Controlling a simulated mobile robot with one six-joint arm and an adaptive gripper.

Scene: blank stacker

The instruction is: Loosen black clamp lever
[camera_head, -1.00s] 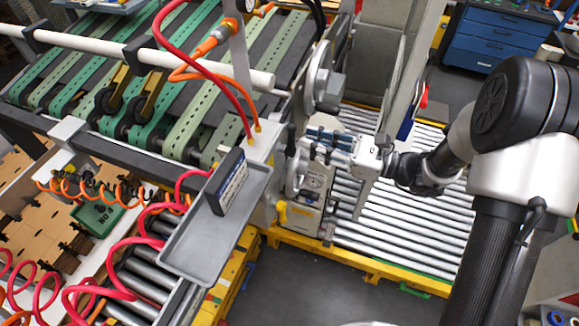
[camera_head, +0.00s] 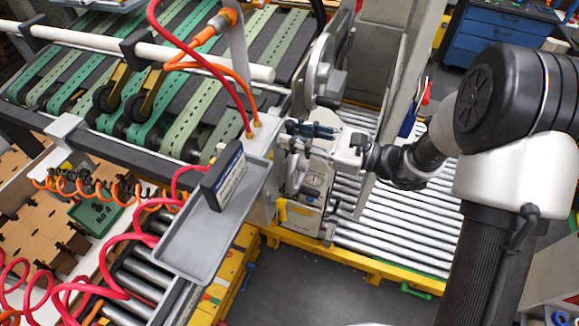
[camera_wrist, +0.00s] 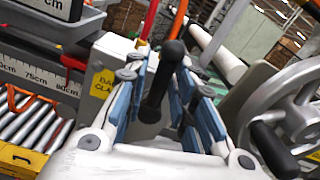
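The black clamp lever (camera_wrist: 158,88) shows in the wrist view, with a rounded knob at its top. It leans between the two blue-padded fingers of my gripper (camera_wrist: 163,72). The fingers stand apart on either side of it, and I see no firm grip. In the head view my gripper (camera_head: 305,130) reaches left to the top of the machine's side unit; the lever cannot be made out there.
A grey handwheel (camera_wrist: 290,105) with a black handle stands close at right in the wrist view. A grey tray (camera_head: 205,235) and red hoses (camera_head: 195,60) lie left of my gripper. A roller conveyor (camera_head: 385,235) extends below my arm.

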